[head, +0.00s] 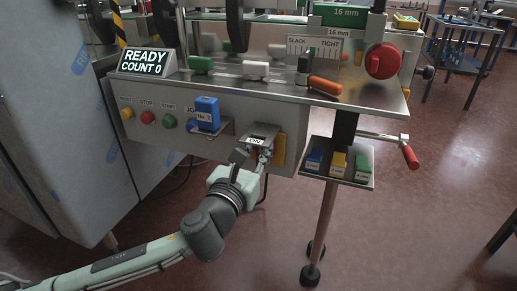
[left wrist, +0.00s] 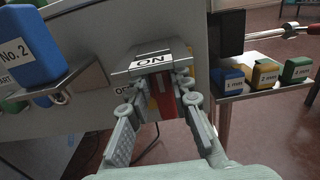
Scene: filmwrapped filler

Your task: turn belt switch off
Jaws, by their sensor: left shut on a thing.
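The belt switch (head: 262,133) is at the right end of the grey front panel below the machine's table. Its plate reads ON, and the label also shows in the left wrist view (left wrist: 151,58). A red part of the switch (left wrist: 166,104) hangs below the label, with yellow behind it. My left gripper (head: 258,158) is at the switch, its fingers (left wrist: 163,98) on either side of the red part and shut on it. The lettering beside the switch is partly hidden by a finger. My right gripper is not in view.
Left on the panel are a yellow, a red stop (head: 147,117) and a green start button (head: 169,121). A blue No. 2 block (head: 206,113) sits on a bracket. A shelf (head: 343,179) with coloured blocks and a red-handled crank (head: 410,156) are to the right. The display reads READY COUNT 0.

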